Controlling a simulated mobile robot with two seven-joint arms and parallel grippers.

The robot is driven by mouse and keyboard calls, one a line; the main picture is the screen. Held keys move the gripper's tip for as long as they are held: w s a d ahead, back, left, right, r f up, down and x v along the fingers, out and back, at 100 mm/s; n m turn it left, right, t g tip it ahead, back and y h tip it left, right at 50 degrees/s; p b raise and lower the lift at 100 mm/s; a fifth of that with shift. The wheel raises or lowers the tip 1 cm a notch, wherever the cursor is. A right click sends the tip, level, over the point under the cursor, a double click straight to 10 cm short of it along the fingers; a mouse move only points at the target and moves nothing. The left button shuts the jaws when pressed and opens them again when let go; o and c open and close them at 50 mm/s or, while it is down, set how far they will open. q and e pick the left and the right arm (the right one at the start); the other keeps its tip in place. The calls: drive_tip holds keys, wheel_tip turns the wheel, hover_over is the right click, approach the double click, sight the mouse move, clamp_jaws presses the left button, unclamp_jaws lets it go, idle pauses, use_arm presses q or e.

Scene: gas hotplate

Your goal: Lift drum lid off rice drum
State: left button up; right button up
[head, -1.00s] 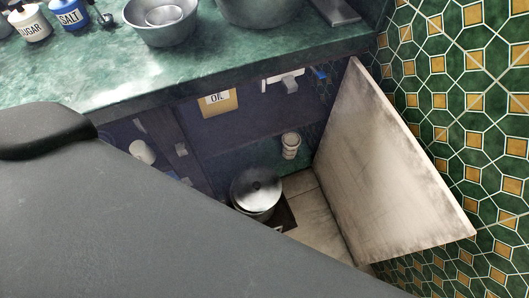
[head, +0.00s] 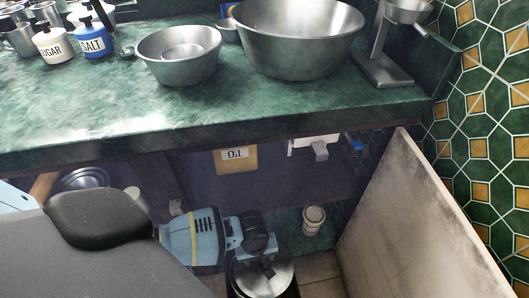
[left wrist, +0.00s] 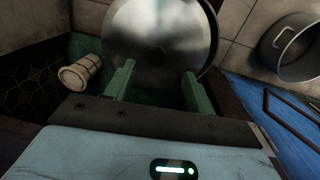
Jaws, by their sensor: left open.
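The drum lid (head: 279,276), a round shiny metal disc, sits on the rice drum (head: 233,283) on the cupboard floor, at the bottom of the head view. The drum shows only as a dark edge there. My left gripper (head: 268,270) is above the lid, pointing down at it and covering its middle. In the left wrist view my left gripper (left wrist: 158,83) has its two green fingers spread, with the lid (left wrist: 160,30) just beyond and between them. I cannot tell whether the fingers touch it. The lid's knob is not clearly seen. My right gripper is not in view.
An open door panel (head: 415,225) stands to the right. The green counter (head: 110,105) overhangs the cupboard, with a large bowl (head: 298,45) on top. A small ribbed pot (head: 313,220) stands beside the drum. A metal pot (left wrist: 290,48) shows at right in the wrist view.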

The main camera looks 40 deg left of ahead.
sight(262, 264)
use_arm(q)
drive_tip(key=shift+w+f+b, duration=0.2)
drive_tip(key=shift+f+b, duration=0.4)
drive_tip(key=shift+f, duration=0.6)
drive_tip(key=f, duration=0.1)
drive_tip(key=f+b, duration=0.2)
drive_tip(key=shift+w+d+f, duration=0.15)
drive_tip(key=shift+w+f, duration=0.1)
drive_tip(key=shift+w, duration=0.05)
drive_tip(key=shift+w+f, duration=0.1)
drive_tip(key=shift+f, duration=0.25)
drive_tip(key=shift+r, duration=0.1)
drive_tip(key=c, duration=1.1)
